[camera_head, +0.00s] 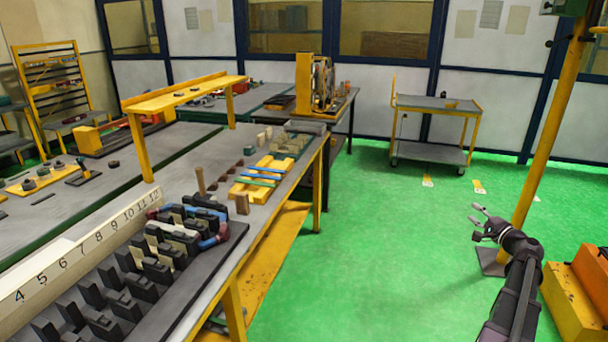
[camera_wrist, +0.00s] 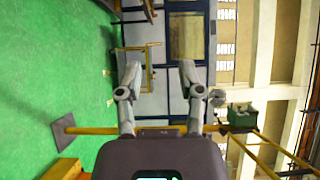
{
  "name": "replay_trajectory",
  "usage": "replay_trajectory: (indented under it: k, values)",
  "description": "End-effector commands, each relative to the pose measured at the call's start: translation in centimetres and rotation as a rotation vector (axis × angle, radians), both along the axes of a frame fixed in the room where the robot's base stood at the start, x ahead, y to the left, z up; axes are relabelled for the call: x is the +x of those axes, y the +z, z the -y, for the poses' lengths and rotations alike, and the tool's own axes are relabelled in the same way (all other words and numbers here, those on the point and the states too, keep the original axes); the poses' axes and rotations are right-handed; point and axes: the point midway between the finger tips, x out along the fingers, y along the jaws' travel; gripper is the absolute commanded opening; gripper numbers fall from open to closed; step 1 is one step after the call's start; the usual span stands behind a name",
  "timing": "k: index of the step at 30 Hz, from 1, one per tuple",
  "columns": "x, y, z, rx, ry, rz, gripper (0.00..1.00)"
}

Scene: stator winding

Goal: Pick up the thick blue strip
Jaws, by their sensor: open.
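Narrow blue and blue-green strips lie across a yellow holder (camera_head: 240,189) on the workbench, in the head view. One blue strip (camera_head: 258,181) lies nearer me and a blue-green one (camera_head: 266,170) lies just behind it. At this size I cannot tell which is the thick one. My gripper (camera_head: 477,222) is far to the right of the bench, over the green floor. It is open and empty, and its spread fingers also show in the wrist view (camera_wrist: 160,80). No strip shows in the wrist view.
A black slotted fixture (camera_head: 130,285) and a numbered white rail (camera_head: 85,250) fill the near bench. A wooden peg (camera_head: 200,182) and block (camera_head: 242,204) stand near the holder. A yellow post (camera_head: 545,120) rises close to my gripper. Green floor between bench and arm is clear.

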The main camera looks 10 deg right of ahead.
Motion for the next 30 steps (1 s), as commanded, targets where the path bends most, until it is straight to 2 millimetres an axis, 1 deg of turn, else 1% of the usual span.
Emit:
replay_trajectory:
  k: [2,5,8,11,12,14,16,17,18,20,21,23,24,26,27,29,30]
  values:
    - [0.2,-0.1,-0.6,-0.006,0.01,-0.008,0.49]
    - [0.9,-0.5,-1.9,-0.019,0.035,-0.027,0.49]
    - [1.8,-1.2,-4.2,-0.045,0.076,-0.062,0.49]
    - [3.0,-2.2,-7.5,-0.081,0.136,-0.11,0.49]
    - [3.5,-2.7,-9.0,-0.099,0.163,-0.133,0.49]
    - [4.2,-3.5,-11.5,-0.128,0.209,-0.171,0.49]
    - [4.9,-4.5,-14.5,-0.167,0.265,-0.219,0.49]
    - [5.2,-5.0,-15.8,-0.183,0.29,-0.239,0.49]
    - [5.5,-5.6,-17.5,-0.207,0.323,-0.267,0.49]
    - [5.8,-6.5,-20.1,-0.242,0.373,-0.308,0.49]
    - [5.9,-7.1,-21.7,-0.266,0.406,-0.336,0.49]
    - [6.0,-8.0,-24.2,-0.304,0.453,-0.376,0.49]
    - [6.0,-8.6,-25.7,-0.328,0.485,-0.404,0.49]
    - [5.9,-9.4,-28.0,-0.366,0.532,-0.444,0.49]
    - [5.7,-10.0,-29.5,-0.391,0.563,-0.47,0.49]
    - [5.4,-10.8,-31.7,-0.432,0.608,-0.51,0.49]
    - [5.2,-11.4,-33.1,-0.458,0.638,-0.536,0.49]
